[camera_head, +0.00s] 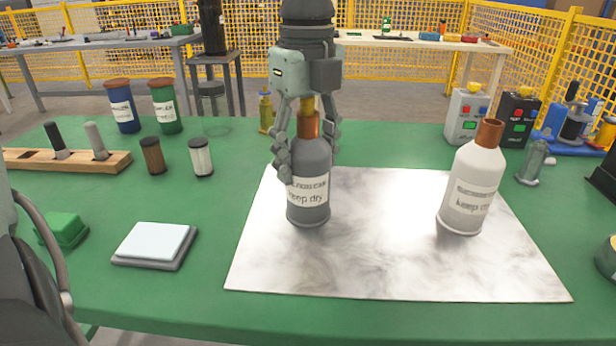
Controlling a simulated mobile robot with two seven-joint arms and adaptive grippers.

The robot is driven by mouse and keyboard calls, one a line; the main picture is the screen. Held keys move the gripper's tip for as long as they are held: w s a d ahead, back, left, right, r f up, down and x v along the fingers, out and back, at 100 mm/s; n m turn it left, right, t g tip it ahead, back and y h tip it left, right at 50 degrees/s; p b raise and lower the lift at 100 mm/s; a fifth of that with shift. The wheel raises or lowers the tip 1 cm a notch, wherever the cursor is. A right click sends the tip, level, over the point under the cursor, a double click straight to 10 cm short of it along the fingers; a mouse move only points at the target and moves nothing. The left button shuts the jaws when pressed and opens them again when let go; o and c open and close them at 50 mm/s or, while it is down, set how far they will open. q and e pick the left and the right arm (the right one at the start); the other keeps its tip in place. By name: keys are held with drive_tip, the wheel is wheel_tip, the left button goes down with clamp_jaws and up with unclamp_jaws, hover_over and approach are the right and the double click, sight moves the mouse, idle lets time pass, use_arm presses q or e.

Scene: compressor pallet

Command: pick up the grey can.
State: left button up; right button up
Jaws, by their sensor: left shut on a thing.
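The grey can (309,172) is a dark grey bottle shape with a copper-coloured neck and a white "keep dry" label. It is upright over the left part of a white marbled slab (390,270). I cannot tell whether its base touches the slab. My left gripper (307,155) comes down from above and is shut on the can, its fingers on either side of the neck and shoulder. A similar white can (472,180) with a copper neck stands on the slab to the right. My right gripper is not in view.
The green table (150,300) holds a grey-white square pad (155,245), a green block (62,230), a wooden rack (70,160) and small jars at left. Button boxes (467,115) stand at the back right. The slab between the two cans is clear.

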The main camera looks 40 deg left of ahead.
use_arm(q)
drive_tip(key=c, duration=0.5)
drive_tip(key=shift+c, duration=0.2)
drive_tip(key=shift+w+r, duration=0.1)
drive_tip(key=shift+r, duration=0.05)
